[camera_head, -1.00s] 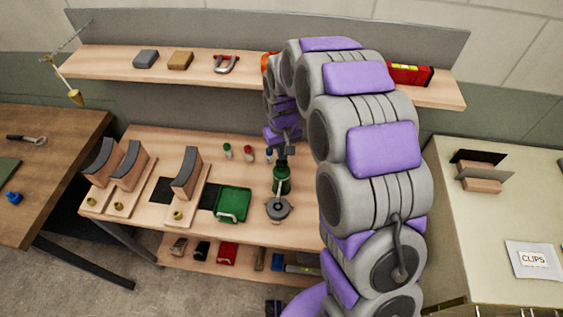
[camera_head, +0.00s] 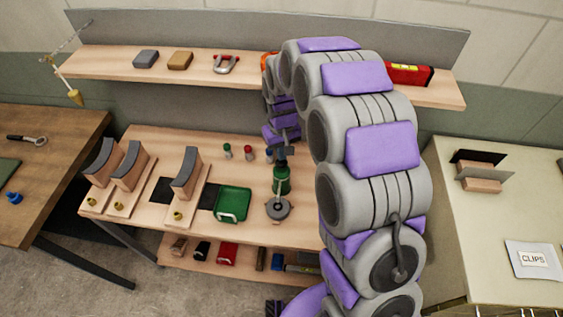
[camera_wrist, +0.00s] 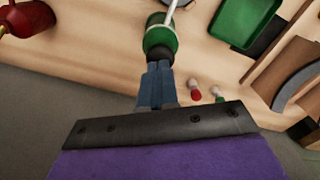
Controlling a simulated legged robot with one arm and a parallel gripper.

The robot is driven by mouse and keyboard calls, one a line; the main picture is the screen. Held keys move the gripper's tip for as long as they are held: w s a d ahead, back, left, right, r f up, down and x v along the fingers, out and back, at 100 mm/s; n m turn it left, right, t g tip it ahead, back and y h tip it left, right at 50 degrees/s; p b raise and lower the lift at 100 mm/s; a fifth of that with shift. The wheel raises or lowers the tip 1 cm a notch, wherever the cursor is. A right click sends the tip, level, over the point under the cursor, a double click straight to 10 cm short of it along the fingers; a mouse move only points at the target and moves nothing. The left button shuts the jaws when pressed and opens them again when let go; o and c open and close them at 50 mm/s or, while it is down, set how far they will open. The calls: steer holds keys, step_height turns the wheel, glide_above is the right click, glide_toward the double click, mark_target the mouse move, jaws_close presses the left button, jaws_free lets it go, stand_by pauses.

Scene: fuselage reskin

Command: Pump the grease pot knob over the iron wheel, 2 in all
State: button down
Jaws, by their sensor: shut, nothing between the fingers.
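The green grease pot (camera_head: 281,183) appears upright on the middle table, or just above it. Its round green top (camera_wrist: 160,40) shows in the wrist view with a pale rod beyond it. My gripper (camera_head: 283,163) is right above the pot; its fingers (camera_wrist: 155,82) are together, pointing at the pot's top. They hold nothing, and whether they touch the top I cannot tell.
A green tray (camera_head: 246,190) is left of the wheel. Small bottles, one with a red cap (camera_head: 248,152), stand behind. Curved blocks on boards (camera_head: 186,215) are at left. A shelf (camera_head: 110,60) runs above the back. A red object (camera_wrist: 28,17) is at the wrist view's upper left.

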steer(key=shift+a+f, duration=0.1)
steer(key=shift+f, duration=0.15)
steer(key=shift+f, duration=0.35)
steer(key=shift+f, duration=0.55)
steer(key=shift+r, duration=0.1)
steer(key=shift+r+p, duration=0.5)
steer(key=shift+r, duration=0.6)
steer(key=shift+f, duration=0.35)
